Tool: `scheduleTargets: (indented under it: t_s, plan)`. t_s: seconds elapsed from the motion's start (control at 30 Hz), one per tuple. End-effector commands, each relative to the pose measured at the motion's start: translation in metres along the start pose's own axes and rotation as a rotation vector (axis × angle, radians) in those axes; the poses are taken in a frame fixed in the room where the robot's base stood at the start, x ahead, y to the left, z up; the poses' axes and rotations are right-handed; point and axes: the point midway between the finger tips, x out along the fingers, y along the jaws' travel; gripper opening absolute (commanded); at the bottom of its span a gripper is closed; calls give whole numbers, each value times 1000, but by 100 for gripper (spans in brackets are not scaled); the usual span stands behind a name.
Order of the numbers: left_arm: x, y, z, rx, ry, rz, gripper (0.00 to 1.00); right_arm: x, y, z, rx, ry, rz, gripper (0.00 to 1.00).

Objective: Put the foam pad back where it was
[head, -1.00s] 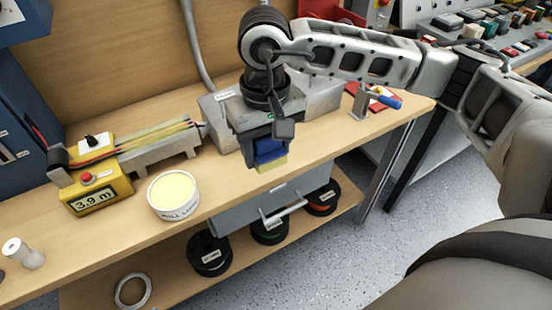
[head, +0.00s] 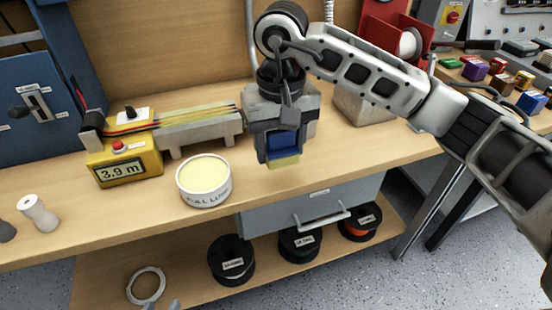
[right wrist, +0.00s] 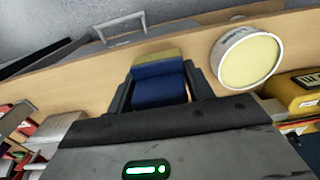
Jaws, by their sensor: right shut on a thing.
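My right gripper (head: 281,152) is shut on the foam pad (head: 284,146), a blue block with a yellow lower end. It holds the pad above the front part of the workbench, right of the pull lube tub (head: 204,182). In the right wrist view the pad (right wrist: 160,88) sits between the two dark fingers (right wrist: 160,95), yellow end outward. The white tub with pale yellow contents also shows in that view (right wrist: 248,60), apart from the pad. A small grey tip of my left gripper (head: 168,305) shows at the bottom edge; its jaws cannot be made out.
A yellow length meter (head: 125,165) reading 3.9 m and a grey cable trough (head: 200,132) stand behind the tub. A white spool-shaped piece (head: 39,213) stands at the left. Below are a grey drawer (head: 310,204) and shelved cable reels (head: 231,260). Bench wood is bare around the tub.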

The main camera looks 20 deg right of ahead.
Motion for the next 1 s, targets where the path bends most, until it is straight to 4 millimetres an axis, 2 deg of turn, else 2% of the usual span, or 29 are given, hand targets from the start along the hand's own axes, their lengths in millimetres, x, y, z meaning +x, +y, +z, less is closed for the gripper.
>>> scheduleTargets:
  t_s: [0.1,0.2,0.37,0.6,1.0]
  plan:
    - [-1,0,-1,2,-1,-1,36,20,2,-16,2,-3,0,31]
    - [0,0,0,3,-2,-2,36,30,2,-24,0,-1,-1,31]
    - [0,-1,1,4,-6,-3,36,40,4,-32,0,-1,0,31]
    - [-1,-1,0,12,-12,-8,36,69,4,-33,-1,0,-1,31]
    - [4,-2,2,11,-2,-6,36,76,4,-33,-1,2,0,31]
